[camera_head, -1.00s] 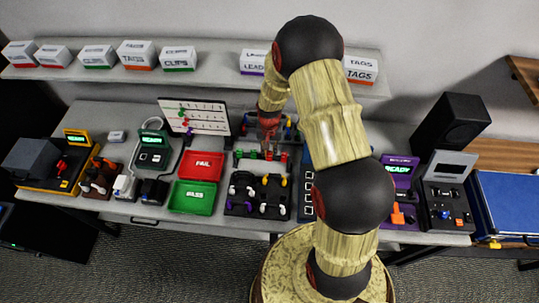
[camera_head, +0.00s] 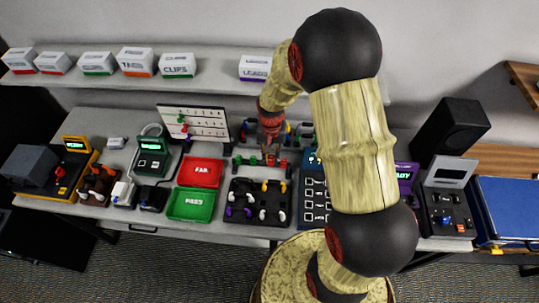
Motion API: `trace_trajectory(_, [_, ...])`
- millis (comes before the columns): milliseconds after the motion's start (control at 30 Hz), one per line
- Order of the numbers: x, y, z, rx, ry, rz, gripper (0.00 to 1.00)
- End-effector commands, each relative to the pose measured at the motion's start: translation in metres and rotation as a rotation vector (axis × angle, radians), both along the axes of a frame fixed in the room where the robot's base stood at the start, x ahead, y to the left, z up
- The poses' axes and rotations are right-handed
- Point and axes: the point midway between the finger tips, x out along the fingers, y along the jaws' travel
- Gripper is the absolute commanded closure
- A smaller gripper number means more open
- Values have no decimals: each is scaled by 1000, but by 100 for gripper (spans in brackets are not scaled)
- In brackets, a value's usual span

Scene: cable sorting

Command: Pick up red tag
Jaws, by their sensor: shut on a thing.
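My gripper (camera_head: 269,148) points down at a small dark rack at the back middle of the table, in the head view. It is shut on a small red tag (camera_head: 270,160) at the rack. The fingertips and the tag are tiny here, and I cannot tell whether the tag is clear of its slot.
A red FAIL tray (camera_head: 201,172) and a green PASS tray (camera_head: 190,205) lie to the left. A black holder with white, yellow and purple plugs (camera_head: 259,202) sits in front. A whiteboard (camera_head: 194,122) stands behind left. My arm hides part of the right side.

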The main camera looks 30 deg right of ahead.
Motion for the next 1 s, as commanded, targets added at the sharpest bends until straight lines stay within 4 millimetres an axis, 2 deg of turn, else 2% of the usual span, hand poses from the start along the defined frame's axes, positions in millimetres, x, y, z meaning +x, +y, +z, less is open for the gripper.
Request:
trace_trajectory(33, [-6, 2, 9, -1, -3, 0, 95])
trace_trajectory(300, [-49, 16, 27, 0, -2, 0, 95])
trace_trajectory(500, [-72, 24, 38, 0, -1, 0, 95])
trace_trajectory(733, [-87, 29, 45, -1, -1, 0, 95])
trace_trajectory(1000, [-90, 30, 57, 0, -1, 0, 95])
